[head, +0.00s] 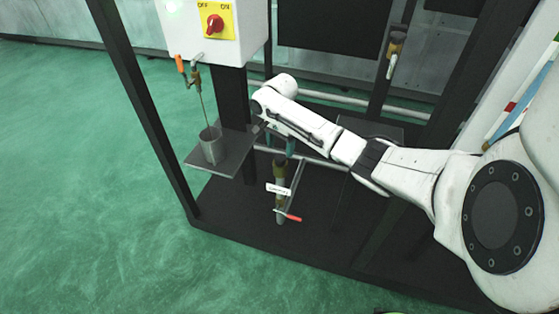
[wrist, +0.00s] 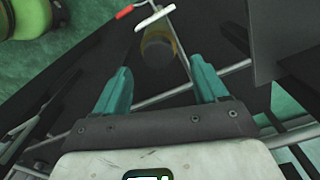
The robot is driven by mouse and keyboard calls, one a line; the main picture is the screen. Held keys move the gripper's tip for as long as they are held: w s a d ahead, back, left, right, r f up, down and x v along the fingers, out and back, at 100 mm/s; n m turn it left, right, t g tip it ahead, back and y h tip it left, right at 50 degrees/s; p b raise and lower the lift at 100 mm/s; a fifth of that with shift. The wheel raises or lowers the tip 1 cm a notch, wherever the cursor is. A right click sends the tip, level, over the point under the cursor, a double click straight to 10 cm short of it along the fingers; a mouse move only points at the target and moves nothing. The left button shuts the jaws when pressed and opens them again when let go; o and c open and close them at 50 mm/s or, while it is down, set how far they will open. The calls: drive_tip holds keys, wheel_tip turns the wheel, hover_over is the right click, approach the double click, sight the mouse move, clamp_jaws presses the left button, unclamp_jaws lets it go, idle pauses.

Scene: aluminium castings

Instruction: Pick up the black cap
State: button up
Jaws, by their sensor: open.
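A dark, round end (wrist: 157,52) tops a brass-coloured upright pipe fitting in the wrist view; it looks like the black cap, but shadow makes this hard to confirm. In the head view the fitting (head: 280,172) stands below my arm's end, and its top is dark and small. My gripper (wrist: 161,66) is open and empty, with its teal fingers on either side of the line to the dark end, which appears beyond the fingertips. In the head view only a bit of teal finger (head: 291,147) shows, just above and right of the fitting.
A white tag (head: 278,189) and a red-handled lever (head: 289,216) are on the pipe below the fitting. A metal cup (head: 211,147) stands on a dark shelf (head: 231,160) to the left. Dark frame posts and grey pipes surround the spot. Green floor lies open at left.

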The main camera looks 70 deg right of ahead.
sight(281, 157)
wheel_tip(281, 157, down, 4)
drive_tip(key=shift+s+f, duration=0.1)
drive_tip(key=shift+f, duration=0.05)
drive_tip(key=c, duration=1.1)
